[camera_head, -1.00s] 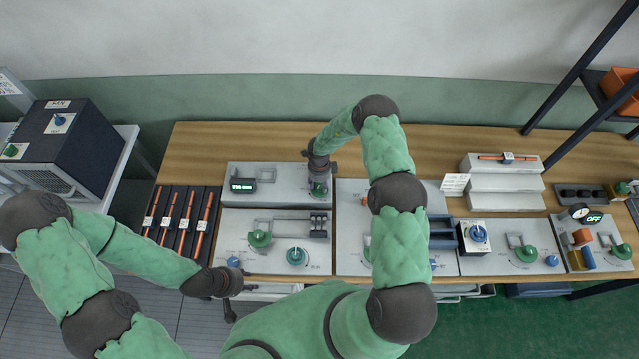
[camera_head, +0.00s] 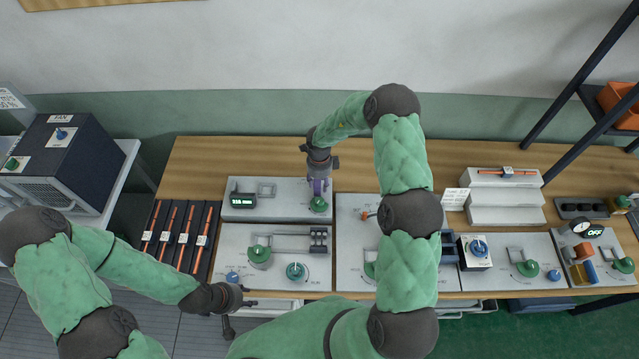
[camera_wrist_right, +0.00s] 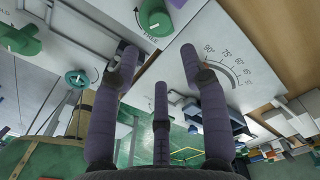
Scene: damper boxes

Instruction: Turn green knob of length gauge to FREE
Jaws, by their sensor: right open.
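My right gripper (camera_head: 319,185) is over this knob, pointing down. The wrist view shows the green knob (camera_wrist_right: 155,18) at the top, beyond the spread purple fingers (camera_wrist_right: 160,55), with nothing held between them. The word FREE is printed on the panel beside the knob. The knob's exact pointer setting is hard to read. My left gripper (camera_head: 236,303) is at the table's front edge, with its fingers apart and empty.
Dark slots with orange rods (camera_head: 179,235) lie to the left. Another grey panel (camera_head: 350,240) stands to the right, partly behind my right arm. Bare wood lies behind the gauge.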

